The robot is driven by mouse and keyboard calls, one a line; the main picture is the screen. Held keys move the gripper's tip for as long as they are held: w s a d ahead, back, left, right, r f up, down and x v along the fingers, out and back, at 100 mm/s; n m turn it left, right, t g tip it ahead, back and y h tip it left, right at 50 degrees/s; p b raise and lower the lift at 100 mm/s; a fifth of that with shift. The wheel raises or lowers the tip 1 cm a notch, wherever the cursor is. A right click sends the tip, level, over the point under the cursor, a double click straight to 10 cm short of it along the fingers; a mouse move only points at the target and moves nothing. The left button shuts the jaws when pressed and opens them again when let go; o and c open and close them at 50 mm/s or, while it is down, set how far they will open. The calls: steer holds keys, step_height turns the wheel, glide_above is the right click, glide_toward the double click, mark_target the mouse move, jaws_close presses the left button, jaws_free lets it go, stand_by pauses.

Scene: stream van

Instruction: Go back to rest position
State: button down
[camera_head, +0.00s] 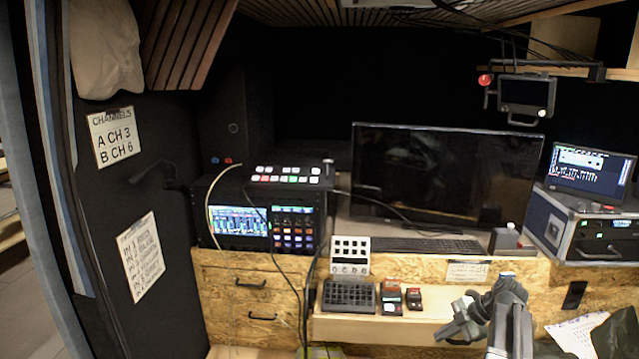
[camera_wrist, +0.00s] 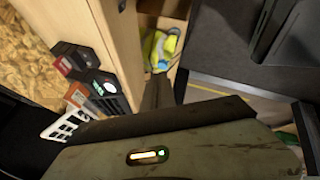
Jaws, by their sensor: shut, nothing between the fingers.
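My gripper (camera_head: 452,328) is at the lower right of the head view, beside the front right part of the wooden shelf. Its fingers look shut and hold nothing. My dark grey arm folds up behind it at the right. In the wrist view a dark narrow finger shape (camera_wrist: 158,92) points away past the wooden edge, with nothing held. Whether the gripper touches the shelf is hard to tell.
A monitor (camera_head: 440,180) stands behind. A yellow-green item (camera_wrist: 158,48) lies below in the wrist view.

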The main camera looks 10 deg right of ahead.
steer(key=w+a+n+g+p, duration=0.1)
steer(key=w+a+g, duration=0.15)
steer(key=a, duration=1.35)
steer(key=s+a+m+g+h+p, duration=0.1)
steer(key=s+a+m, duration=0.1)
steer(key=a, duration=0.7)
steer(key=s+a+m+g+h+p, duration=0.1)
steer(key=s+a+m, duration=0.1)
steer(key=a, duration=0.8)
steer(key=s+d+m+h, duration=0.1)
steer(key=m, duration=0.4)
steer(key=s+d+m+h, duration=0.1)
steer(key=m, duration=0.4)
steer(key=s+d+m+h, duration=0.1)
steer(key=m, duration=0.4)
steer(key=shift+s+f+m, duration=0.3)
steer(key=shift+s+f, duration=0.1)
